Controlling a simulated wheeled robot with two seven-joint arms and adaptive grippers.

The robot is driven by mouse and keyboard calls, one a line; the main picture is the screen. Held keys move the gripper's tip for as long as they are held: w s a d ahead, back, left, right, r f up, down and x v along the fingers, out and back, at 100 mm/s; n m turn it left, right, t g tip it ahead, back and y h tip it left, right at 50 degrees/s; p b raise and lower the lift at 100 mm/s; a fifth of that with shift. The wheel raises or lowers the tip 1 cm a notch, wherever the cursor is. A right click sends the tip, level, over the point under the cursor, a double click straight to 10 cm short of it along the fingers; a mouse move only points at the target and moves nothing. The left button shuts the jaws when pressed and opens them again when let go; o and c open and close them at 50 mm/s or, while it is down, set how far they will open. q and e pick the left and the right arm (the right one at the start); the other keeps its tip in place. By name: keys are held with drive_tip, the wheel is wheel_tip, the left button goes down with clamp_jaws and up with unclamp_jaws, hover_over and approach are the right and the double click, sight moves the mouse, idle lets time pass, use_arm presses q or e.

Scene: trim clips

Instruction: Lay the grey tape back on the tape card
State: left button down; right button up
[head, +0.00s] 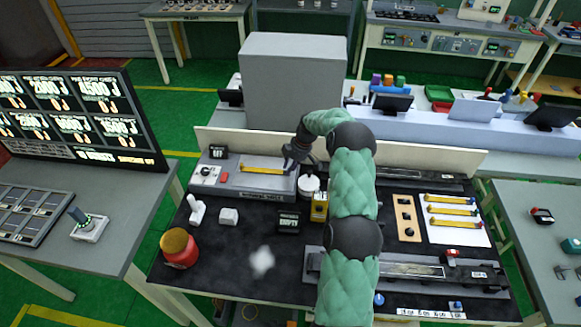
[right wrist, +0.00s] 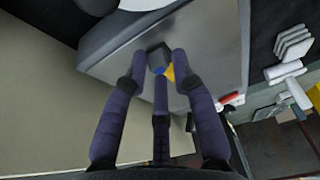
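A yellow tape strip (head: 262,170) lies along the grey fixture (head: 230,181) at the back left of the black bench. My right gripper (head: 296,155) is at the strip's right end and hides that end. In the right wrist view, its fingers (right wrist: 160,66) surround a dark grey block (right wrist: 159,55), with bits of blue and yellow (right wrist: 169,73) below it. I cannot tell whether the fingers grip it. The white tape card (head: 468,237) lies at the right of the bench, with several yellow strips with coloured ends on it. My left gripper is not in view.
A white round pot (head: 309,186) and a yellow block (head: 319,208) stand close to my right arm. A red jar with a yellow top (head: 178,248) is at the front left. A long grey rail fixture (head: 410,270) lies at front right. A pale board (head: 215,139) edges the bench's back.

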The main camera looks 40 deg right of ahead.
drive_tip(key=shift+o, duration=0.5)
drive_tip(key=v, duration=1.2)
